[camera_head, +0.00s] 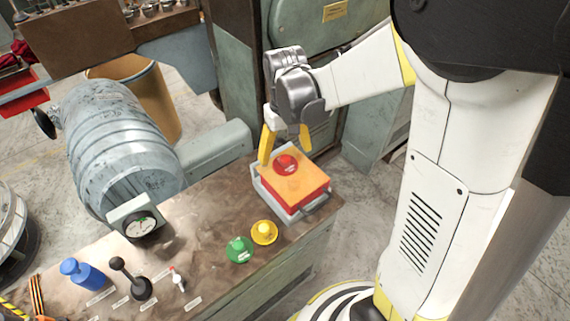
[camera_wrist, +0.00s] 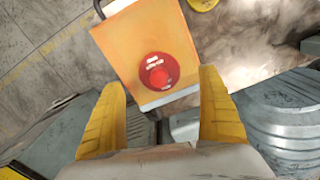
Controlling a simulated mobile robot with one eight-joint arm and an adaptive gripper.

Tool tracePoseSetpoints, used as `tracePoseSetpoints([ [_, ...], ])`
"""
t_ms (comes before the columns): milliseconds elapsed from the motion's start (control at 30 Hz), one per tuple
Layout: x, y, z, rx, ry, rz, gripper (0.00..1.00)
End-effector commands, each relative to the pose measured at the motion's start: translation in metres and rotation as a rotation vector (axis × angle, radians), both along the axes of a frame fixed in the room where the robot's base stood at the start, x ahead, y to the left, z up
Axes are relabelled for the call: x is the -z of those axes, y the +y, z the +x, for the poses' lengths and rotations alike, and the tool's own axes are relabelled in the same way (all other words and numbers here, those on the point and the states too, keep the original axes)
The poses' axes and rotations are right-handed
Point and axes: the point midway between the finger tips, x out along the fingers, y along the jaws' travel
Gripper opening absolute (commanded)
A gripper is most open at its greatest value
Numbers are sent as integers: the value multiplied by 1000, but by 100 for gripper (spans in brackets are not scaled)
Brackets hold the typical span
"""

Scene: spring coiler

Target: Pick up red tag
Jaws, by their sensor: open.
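The red tag (camera_head: 286,164) is a round red piece with a raised knob and small pale labels. It sits on the orange top of a box (camera_head: 306,187) with red sides, in a grey holder at the bench's right end. In the wrist view the red tag (camera_wrist: 158,72) lies on the orange surface, ahead of and between my fingers. My gripper (camera_head: 285,150) has yellow fingers, spread apart and empty. It hovers above and just behind the tag in the head view. In the wrist view my gripper (camera_wrist: 162,110) shows both fingers apart, not around the tag.
On the bench (camera_head: 205,215) stand a yellow tag (camera_head: 264,232), a green tag (camera_head: 239,249), a blue piece (camera_head: 83,274), a black lever (camera_head: 131,280) and a gauge (camera_head: 140,226). A large grey motor-like cylinder (camera_head: 118,140) is at left. A green machine (camera_head: 330,45) stands behind my gripper.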

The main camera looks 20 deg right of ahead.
Motion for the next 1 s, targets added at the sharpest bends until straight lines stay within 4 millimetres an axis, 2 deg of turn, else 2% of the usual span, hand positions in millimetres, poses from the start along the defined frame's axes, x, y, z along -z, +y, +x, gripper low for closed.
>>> tracePoseSetpoints([
  [33,12,-1,1,1,0,0,88],
  [200,39,-2,1,0,-1,0,88],
  [467,41,-2,1,0,-1,0,88],
  [600,41,-2,1,0,-1,0,46],
  [667,41,-2,1,0,-1,0,30],
  [1000,41,-2,1,0,-1,0,29],
])
